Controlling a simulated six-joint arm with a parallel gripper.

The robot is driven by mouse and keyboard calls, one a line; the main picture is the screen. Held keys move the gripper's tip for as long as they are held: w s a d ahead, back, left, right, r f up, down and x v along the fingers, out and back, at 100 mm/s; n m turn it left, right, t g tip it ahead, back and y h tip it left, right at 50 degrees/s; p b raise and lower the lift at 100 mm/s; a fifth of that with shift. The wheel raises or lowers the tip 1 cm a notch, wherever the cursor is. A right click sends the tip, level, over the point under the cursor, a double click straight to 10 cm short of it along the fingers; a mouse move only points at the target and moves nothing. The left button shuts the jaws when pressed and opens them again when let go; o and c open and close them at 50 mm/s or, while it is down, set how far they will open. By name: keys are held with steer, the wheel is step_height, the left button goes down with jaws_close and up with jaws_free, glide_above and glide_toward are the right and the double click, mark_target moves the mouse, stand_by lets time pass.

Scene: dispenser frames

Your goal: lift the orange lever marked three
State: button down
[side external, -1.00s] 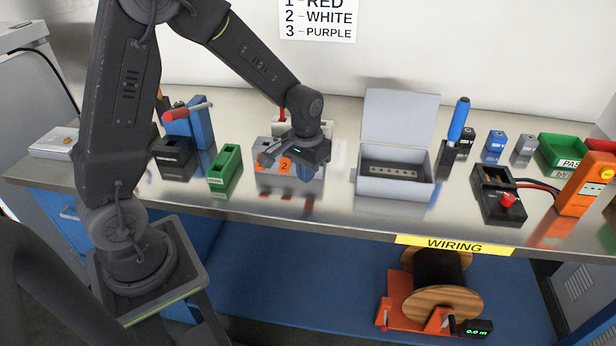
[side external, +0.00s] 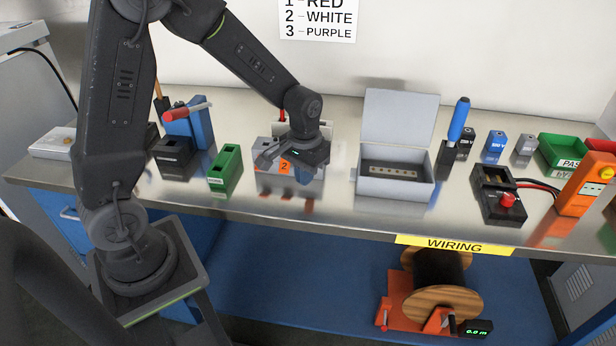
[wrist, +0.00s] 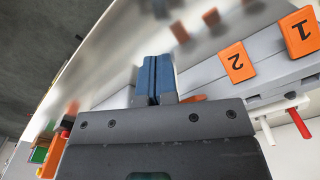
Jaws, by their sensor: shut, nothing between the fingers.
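The grey lever block (side external: 262,143) stands on the bench and carries orange levers. The lever marked 2 (wrist: 237,62) and the lever marked 1 (wrist: 300,32) show in the wrist view; lever 2 (side external: 285,167) also shows in the side view. A small orange sliver (wrist: 196,98) shows beside my fingers, which may be the lever marked three; its number is hidden. My gripper (side external: 304,175) is shut and empty at the right end of the block's front. Its blue fingertips (wrist: 155,62) point down toward the bench in the side view. Contact with the lever cannot be told.
A green block (side external: 225,168) and a black block (side external: 174,157) stand left of the lever block. An open grey box (side external: 396,190) stands to the right. White (wrist: 267,132) and red (wrist: 300,124) pieces stick out behind the levers.

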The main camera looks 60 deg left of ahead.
step_height(320, 180, up, 5)
steer(key=shift+r, duration=0.1)
stand_by(0.6)
steer(key=s+d+r+m+t, duration=0.1)
steer(key=s+d+r+t, duration=0.1)
steer(key=s+r, duration=0.4)
steer(key=s+d+r+m+t, duration=0.2)
steer(key=s+r, duration=0.4)
steer(key=s, duration=0.4)
steer(key=shift+s+d+r+t, duration=0.15)
steer(key=shift+d+r+t, duration=0.1)
steer(key=shift+d+t, duration=0.5)
